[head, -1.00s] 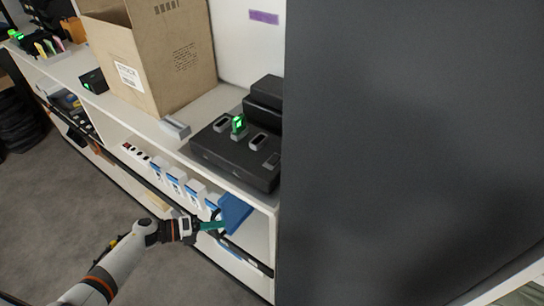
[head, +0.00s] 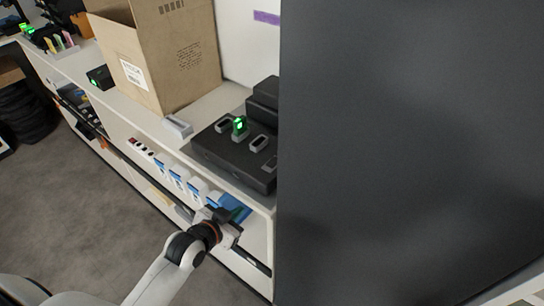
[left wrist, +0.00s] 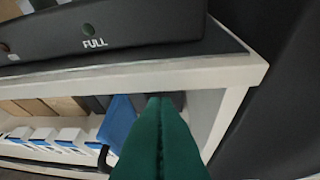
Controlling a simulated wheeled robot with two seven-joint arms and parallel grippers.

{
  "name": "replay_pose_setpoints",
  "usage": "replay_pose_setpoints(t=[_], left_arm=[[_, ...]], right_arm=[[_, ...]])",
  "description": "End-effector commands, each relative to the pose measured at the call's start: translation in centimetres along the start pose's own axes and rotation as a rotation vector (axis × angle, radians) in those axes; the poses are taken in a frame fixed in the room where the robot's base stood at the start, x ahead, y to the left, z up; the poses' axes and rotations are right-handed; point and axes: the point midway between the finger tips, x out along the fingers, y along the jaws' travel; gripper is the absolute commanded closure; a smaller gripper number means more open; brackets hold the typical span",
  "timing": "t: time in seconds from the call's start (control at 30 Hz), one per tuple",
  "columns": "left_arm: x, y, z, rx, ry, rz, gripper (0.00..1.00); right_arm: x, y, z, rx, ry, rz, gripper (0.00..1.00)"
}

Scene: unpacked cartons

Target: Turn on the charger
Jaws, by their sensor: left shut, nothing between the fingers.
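The charger (head: 212,152) is a wide black box on the white shelf top. A green-lit piece (head: 239,126) stands in one of its slots; other slots look empty. In the left wrist view the charger's front (left wrist: 150,24) shows a dark green round spot (left wrist: 87,29) above the word FULL and a dark red spot (left wrist: 4,47) at the left edge. My left gripper (head: 236,213) is below the shelf's front edge, beneath the charger and apart from it. Its green fingers (left wrist: 160,102) are shut together and empty. My right gripper is not in view.
A blue item (left wrist: 118,122) and several white-and-blue boxes (left wrist: 42,134) sit on the lower shelf near my left gripper. A cardboard carton (head: 165,60) and a small grey block (head: 177,126) stand left of the charger. A large dark panel (head: 400,150) blocks the right side.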

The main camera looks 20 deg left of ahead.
Motion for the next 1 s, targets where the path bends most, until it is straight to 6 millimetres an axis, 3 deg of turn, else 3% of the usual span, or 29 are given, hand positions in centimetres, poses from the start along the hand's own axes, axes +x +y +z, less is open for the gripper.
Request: replay_pose_setpoints(t=[0.07, 0.2, 0.3, 0.43, 0.77, 1.0], left_arm=[[-1.8, -0.9, 3.5, -0.071, -0.052, -0.061, 1.0], [-3.3, -0.1, 9.8, -0.104, -0.244, -0.101, 1.0], [-4.0, 0.7, 12.5, -0.109, -0.341, -0.103, 1.0], [-4.5, 1.1, 13.8, -0.111, -0.392, -0.102, 1.0], [-4.4, 1.1, 13.9, -0.111, -0.395, -0.101, 1.0], [-2.0, 1.0, 15.2, -0.113, -0.397, -0.101, 1.0]], right_arm=[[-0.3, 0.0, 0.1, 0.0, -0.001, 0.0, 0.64], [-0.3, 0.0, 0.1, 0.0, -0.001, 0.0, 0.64], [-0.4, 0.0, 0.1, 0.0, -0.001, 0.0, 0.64], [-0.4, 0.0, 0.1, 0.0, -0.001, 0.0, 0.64], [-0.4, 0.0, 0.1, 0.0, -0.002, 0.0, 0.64], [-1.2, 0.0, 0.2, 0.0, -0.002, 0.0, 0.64]])
